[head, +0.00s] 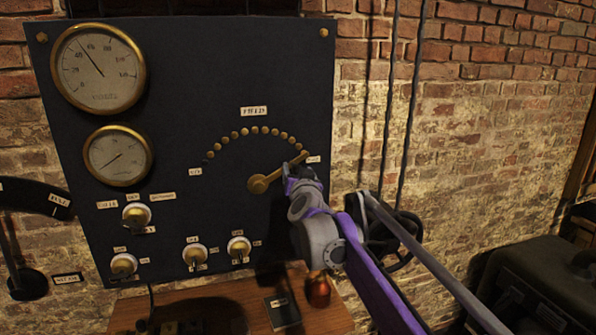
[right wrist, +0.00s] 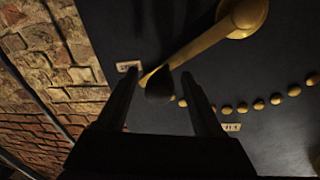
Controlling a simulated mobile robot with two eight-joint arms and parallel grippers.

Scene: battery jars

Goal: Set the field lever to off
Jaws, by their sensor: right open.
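The field lever (head: 270,180) is a brass arm on a dark panel. Its round hub is at the lower left, and it points up and right to the right end of an arc of brass studs. In the right wrist view the lever (right wrist: 198,42) ends in a dark knob (right wrist: 160,84). My right gripper (head: 302,174) is at the lever's outer end. Its open fingers (right wrist: 158,76) stand on either side of the knob, with gaps visible; contact cannot be told. The left gripper is not in view.
The panel (head: 210,80) also carries two round gauges (head: 98,67) and several small knobs (head: 136,215). A wooden shelf (head: 335,318) below holds a small copper-coloured jar (head: 318,290). Cables hang on the brick wall at right. A dark case (head: 540,285) stands at lower right.

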